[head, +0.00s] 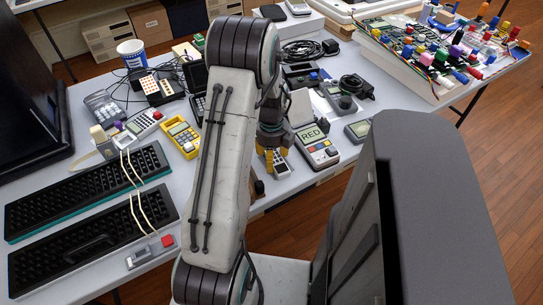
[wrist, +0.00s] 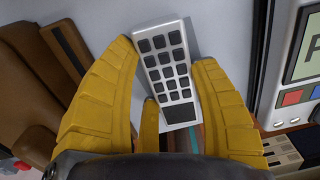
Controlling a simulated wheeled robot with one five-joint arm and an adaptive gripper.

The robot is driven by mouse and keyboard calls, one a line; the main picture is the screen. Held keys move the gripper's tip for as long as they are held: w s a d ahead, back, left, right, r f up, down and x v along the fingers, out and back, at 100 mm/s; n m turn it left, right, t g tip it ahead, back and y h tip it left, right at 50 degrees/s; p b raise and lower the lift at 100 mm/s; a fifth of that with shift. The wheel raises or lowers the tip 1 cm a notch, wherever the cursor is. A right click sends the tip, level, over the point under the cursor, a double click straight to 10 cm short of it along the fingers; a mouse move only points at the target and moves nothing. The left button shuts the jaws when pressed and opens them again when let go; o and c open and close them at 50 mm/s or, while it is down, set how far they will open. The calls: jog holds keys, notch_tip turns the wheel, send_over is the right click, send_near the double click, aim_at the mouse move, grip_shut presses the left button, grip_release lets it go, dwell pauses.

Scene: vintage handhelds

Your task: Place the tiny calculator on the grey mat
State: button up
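The tiny calculator (wrist: 166,65) is pale grey with dark square keys and a dark panel at its lower end. In the wrist view it lies between the yellow fingers of my gripper (wrist: 164,52), tilted slightly. The fingers are spread on either side of it, and I see no clear grip. In the head view the calculator (head: 281,166) shows by the table's front edge, partly covered by my gripper (head: 272,160), which points down at it. I cannot pick out a separate grey mat; my arm hides part of the table.
A grey handheld reading RED (head: 317,147) stands close right of my gripper. A brown case (wrist: 30,85) is close left in the wrist view. A yellow handheld (head: 181,136) and two black keyboards (head: 90,190) lie left. A board of coloured parts (head: 430,50) is at back right.

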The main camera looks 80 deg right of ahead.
jog(key=o, duration=0.5)
jog(key=shift+r, duration=0.1)
notch_tip(320, 180, up, 12)
jog(key=shift+f, duration=0.1)
dwell(0.5)
jog(key=shift+a, duration=0.1)
jog(key=shift+s+a+b, duration=0.2)
jog(key=shift+a+b, duration=0.55)
jog(key=shift+a, duration=1.9)
jog(key=shift+s+a+b, duration=0.2)
jog(key=shift+a+b, duration=0.5)
jog(key=shift+a, duration=1.9)
jog(key=shift+s+a+b, duration=0.2)
jog(key=shift+a+b, duration=0.55)
jog(key=shift+a, duration=1.9)
jog(key=shift+a, duration=0.15)
jog(key=shift+s+a, duration=0.2)
jog(key=shift+a, duration=2.2)
jog(key=shift+s+a, duration=0.15)
jog(key=shift+a, duration=2.25)
